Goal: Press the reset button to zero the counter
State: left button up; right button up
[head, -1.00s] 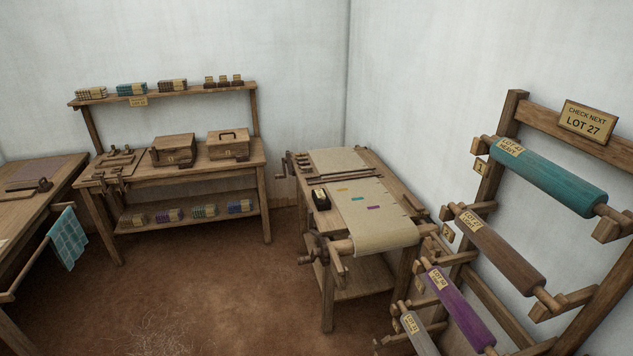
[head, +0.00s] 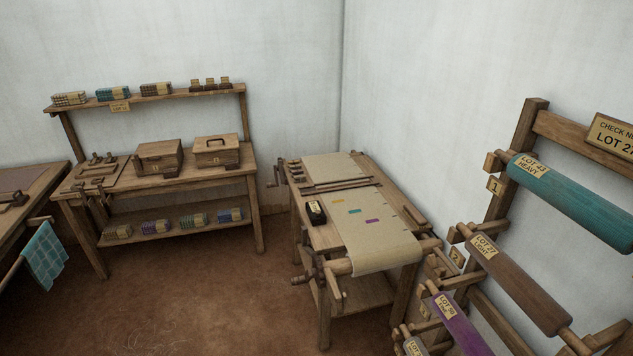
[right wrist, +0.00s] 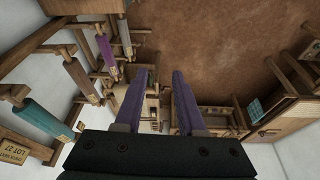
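A small dark box with a pale face, which looks like the counter (head: 316,212), sits on the left side of the inspection table (head: 372,287), beside the beige cloth (head: 372,226). Its reset button is too small to make out. My right gripper (right wrist: 163,75) shows in the right wrist view with its two purple fingers apart and nothing between them. It is in the air, away from the table. No gripper shows in the head view, and my left gripper is in neither view.
A rack with cloth rolls (head: 569,200) stands at the right, close to the table. A workbench (head: 152,184) with wooden boxes (head: 216,150) stands by the back wall. A teal checked cloth (head: 45,255) hangs at the left. The brown floor (head: 213,300) before the table is open.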

grip_shut()
jog(key=shift+w, duration=0.1)
jog(key=shift+w, duration=0.1)
dwell(1.2)
